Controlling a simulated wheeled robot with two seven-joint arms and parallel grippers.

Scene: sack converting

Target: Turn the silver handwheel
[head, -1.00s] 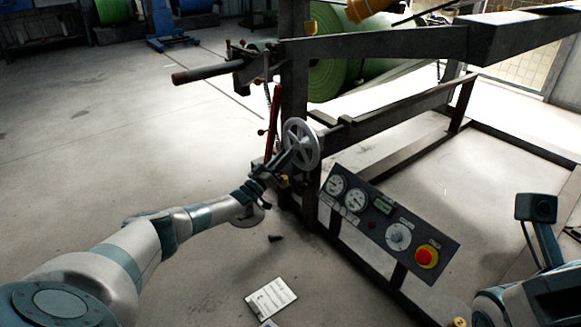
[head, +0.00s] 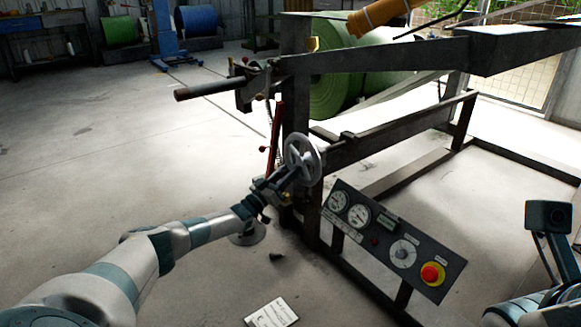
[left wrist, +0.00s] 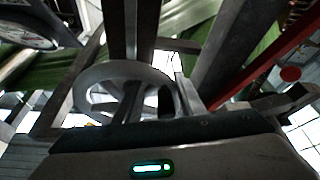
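The silver handwheel (head: 315,154) is mounted on the dark post of the machine frame, near the middle of the head view. My left gripper (head: 293,172) is at the near side of the wheel, overlapping its lower left rim and hub. In the left wrist view the wheel's curved rim (left wrist: 95,76) arches just beyond the left gripper (left wrist: 150,100), with the fingers overlapping the wheel opening. Whether the fingers grip the rim or a spoke is not clear.
A tilted control panel (head: 378,262) with gauges and a red stop button (head: 431,273) is right of my left forearm. A red lever (head: 272,142) stands just left of the wheel. A white sheet (head: 271,313) lies on the floor. Floor at left is open.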

